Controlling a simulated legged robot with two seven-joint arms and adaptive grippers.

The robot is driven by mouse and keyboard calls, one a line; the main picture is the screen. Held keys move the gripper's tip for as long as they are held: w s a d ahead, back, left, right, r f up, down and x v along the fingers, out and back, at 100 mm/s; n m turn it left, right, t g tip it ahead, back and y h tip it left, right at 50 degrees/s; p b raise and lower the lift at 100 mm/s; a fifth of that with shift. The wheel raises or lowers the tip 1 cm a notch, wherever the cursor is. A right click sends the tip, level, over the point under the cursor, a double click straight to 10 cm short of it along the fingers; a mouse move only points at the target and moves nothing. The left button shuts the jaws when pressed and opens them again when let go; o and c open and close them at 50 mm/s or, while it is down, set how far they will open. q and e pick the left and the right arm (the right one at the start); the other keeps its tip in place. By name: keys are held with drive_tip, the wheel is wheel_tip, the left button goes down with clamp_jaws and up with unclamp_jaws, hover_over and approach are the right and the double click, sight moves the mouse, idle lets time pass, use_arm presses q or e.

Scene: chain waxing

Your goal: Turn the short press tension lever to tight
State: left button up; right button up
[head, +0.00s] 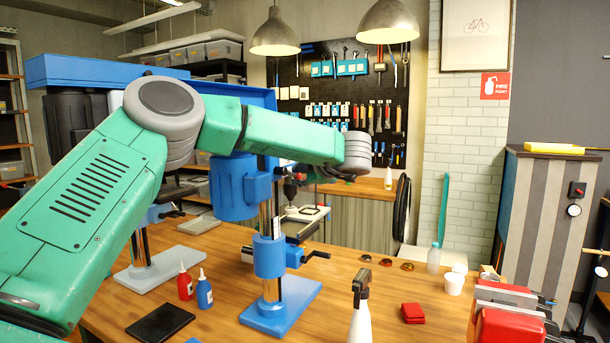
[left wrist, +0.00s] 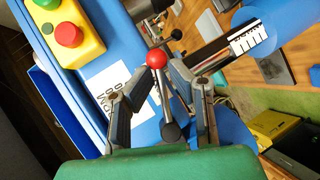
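A blue press (head: 270,258) with a steel column stands on the bench on a blue base. My left arm reaches over it from the left. My left gripper (head: 340,174) is at its upper right, with the fingers mostly hidden. In the left wrist view, a lever with a red ball knob (left wrist: 157,58) lies between the fingers of my left gripper (left wrist: 160,80). The fingers look open, one on each side, with gaps beside the rod. A black knob (left wrist: 170,132) shows nearer the palm. Which way the lever is set cannot be told. My right gripper is out of view.
A yellow switch box (left wrist: 75,35) with red and green buttons sits on the blue housing close by. Another press with a grey base (head: 165,270) stands at left. Red (head: 185,283) and blue (head: 204,290) bottles, a white bottle (head: 360,325) and a red vise (head: 508,326) occupy the bench.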

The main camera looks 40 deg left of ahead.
use_arm(q)
drive_tip(key=shift+s+a+f, duration=0.15)
drive_tip(key=shift+a+f, duration=0.1)
drive_tip(key=shift+a, duration=0.4)
drive_tip(key=v, duration=1.2)
drive_tip(key=shift+a, duration=0.2)
drive_tip(key=shift+d, duration=0.15)
